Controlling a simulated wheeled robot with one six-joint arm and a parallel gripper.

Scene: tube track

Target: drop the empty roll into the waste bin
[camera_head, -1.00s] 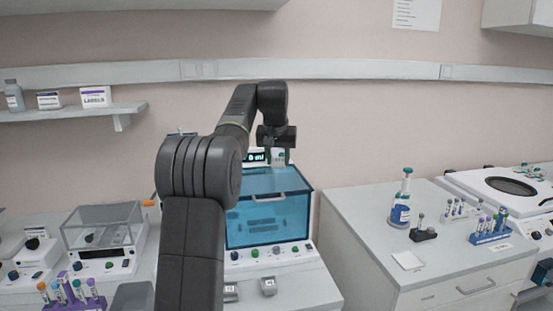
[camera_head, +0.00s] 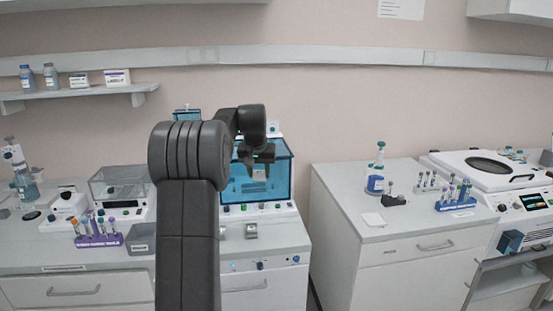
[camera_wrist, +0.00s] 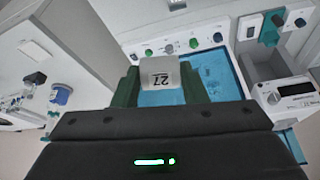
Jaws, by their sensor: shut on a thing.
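My gripper (camera_head: 258,166) is shut on a small pale piece (camera_wrist: 160,72) with dark figures that look like 27. The piece sits between the green fingers in the wrist view, and its pale face also shows small in the head view (camera_head: 260,174). I cannot tell from its shape whether it is the empty roll. My gripper is in front of the blue see-through box in the head view. I see nothing that is clearly the waste bin.
The blue box (camera_head: 279,178) stands on the left bench. A grey open container (camera_head: 142,240) and a purple tube rack (camera_head: 98,240) are left of my arm. The right counter (camera_head: 345,205) holds a bottle (camera_head: 375,180) and racks. A floor gap separates the benches.

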